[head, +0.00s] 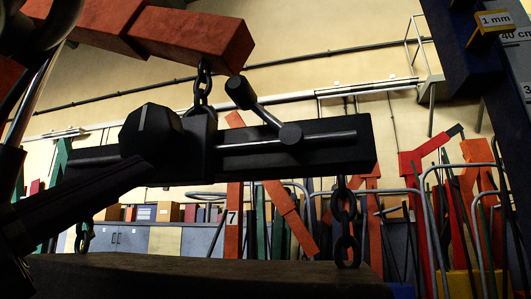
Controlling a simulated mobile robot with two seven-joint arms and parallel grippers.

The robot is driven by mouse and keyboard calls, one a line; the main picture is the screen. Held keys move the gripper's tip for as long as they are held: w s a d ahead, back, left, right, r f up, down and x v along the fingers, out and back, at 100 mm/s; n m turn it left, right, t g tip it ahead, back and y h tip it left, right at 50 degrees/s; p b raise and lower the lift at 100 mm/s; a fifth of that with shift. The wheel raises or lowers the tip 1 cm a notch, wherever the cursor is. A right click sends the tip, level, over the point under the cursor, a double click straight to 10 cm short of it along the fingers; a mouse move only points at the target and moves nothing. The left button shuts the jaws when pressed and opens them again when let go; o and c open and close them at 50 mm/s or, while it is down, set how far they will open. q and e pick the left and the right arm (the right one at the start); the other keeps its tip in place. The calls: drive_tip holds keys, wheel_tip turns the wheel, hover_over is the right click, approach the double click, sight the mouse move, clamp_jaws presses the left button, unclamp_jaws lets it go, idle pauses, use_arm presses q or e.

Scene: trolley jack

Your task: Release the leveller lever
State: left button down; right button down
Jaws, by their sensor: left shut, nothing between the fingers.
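The leveller (330,160) is a long black bar hanging from a chain (202,83) in mid-view. A rod runs along its face. Its lever (265,112) slants up and left from a round hub on that rod to a dark knob. A dark faceted block (165,130) shows at the bar's left part. My left gripper (140,166) comes in from the lower left as a dark tapered shape. It is shut and empty, with its tip by the bar's left part, below the faceted block and apart from the lever. Contact with the bar is unclear. My right gripper is not in view.
A red boom (190,37) crosses above the leveller and bears the chain. Chains (345,225) hang from the bar's ends, over a dark slab (200,275) below. Red stands and pipes (410,195) crowd the right background. The space right of the lever looks clear.

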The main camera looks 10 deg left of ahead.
sight(238, 104)
use_arm(q)
drive_tip(key=shift+w+d+r+p, duration=0.9)
drive_tip(key=shift+d+r+p, duration=0.1)
drive_tip(key=shift+r, duration=0.35)
drive_tip(key=shift+w+d+r+p, duration=0.9)
drive_tip(key=shift+r+p, duration=0.15)
drive_tip(key=shift+r, duration=0.25)
drive_tip(key=shift+w+d+r+p, duration=0.9)
drive_tip(key=shift+r+p, duration=0.1)
drive_tip(key=shift+r, duration=0.35)
